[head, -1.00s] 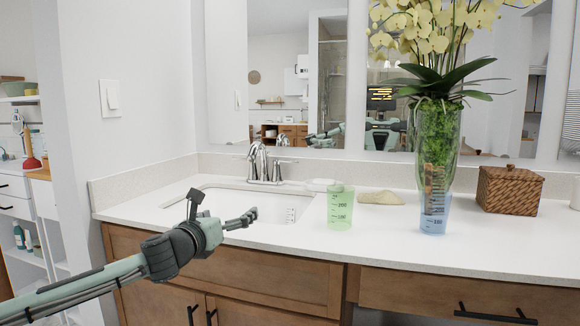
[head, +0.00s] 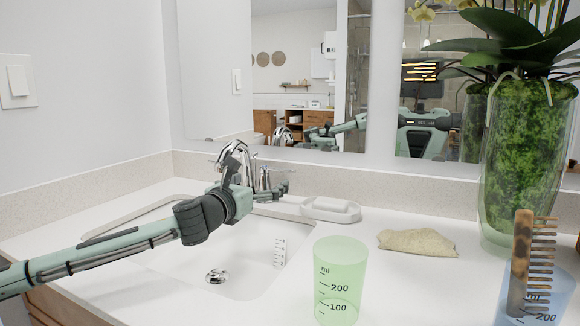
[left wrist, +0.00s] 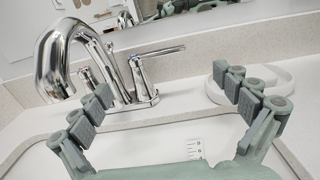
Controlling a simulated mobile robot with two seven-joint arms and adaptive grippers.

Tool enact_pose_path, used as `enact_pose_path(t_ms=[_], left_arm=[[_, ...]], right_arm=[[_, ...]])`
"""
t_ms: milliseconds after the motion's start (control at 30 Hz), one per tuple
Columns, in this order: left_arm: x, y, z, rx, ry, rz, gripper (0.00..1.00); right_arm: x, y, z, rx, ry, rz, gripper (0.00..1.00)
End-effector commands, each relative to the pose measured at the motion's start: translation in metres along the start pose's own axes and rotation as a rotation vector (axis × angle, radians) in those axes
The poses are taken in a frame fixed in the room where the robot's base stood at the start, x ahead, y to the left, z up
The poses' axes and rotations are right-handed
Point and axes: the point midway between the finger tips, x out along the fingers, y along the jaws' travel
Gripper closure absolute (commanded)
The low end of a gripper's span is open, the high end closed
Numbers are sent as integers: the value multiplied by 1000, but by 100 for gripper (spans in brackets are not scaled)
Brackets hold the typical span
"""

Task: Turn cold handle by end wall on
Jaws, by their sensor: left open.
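The chrome faucet (head: 231,153) stands behind the sink and is partly hidden by my left gripper in the head view. In the left wrist view its curved spout (left wrist: 52,62) is at left. Its right-hand lever handle (left wrist: 143,80) points right, beyond and between my fingers. Another handle shows partly behind the spout. Which handle is cold cannot be told from any marking. My left gripper (head: 284,188) is open and empty over the back of the sink, in front of the faucet; it also shows in the left wrist view (left wrist: 168,88). No contact with the handle is visible.
The white sink basin (head: 190,262) lies below my arm. A soap dish (head: 331,213) sits right of the faucet. A green cup (head: 340,283), a folded cloth (head: 417,242), a comb (head: 520,262) in a blue cup and a planted vase (head: 520,160) stand to the right. A mirror is behind.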

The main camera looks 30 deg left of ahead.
Motion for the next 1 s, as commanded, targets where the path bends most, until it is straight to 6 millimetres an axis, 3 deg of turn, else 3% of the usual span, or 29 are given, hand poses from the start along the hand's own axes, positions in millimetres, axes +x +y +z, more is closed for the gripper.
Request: enact_pose_path(t_ms=[267, 367, 600, 1000], left_arm=[[19, 0, 2, -5, -1, 0, 0], [36, 0, 3, -5, -2, 2, 0], [69, 0, 1, -4, -1, 0, 0], [78, 0, 0, 0, 0, 0, 0]], right_arm=[[1, 0, 8, 0, -10, -3, 60], [16, -1, 24, -6, -35, -3, 60], [33, -2, 37, -25, -48, 1, 60], [38, -3, 40, -31, -48, 2, 60]])
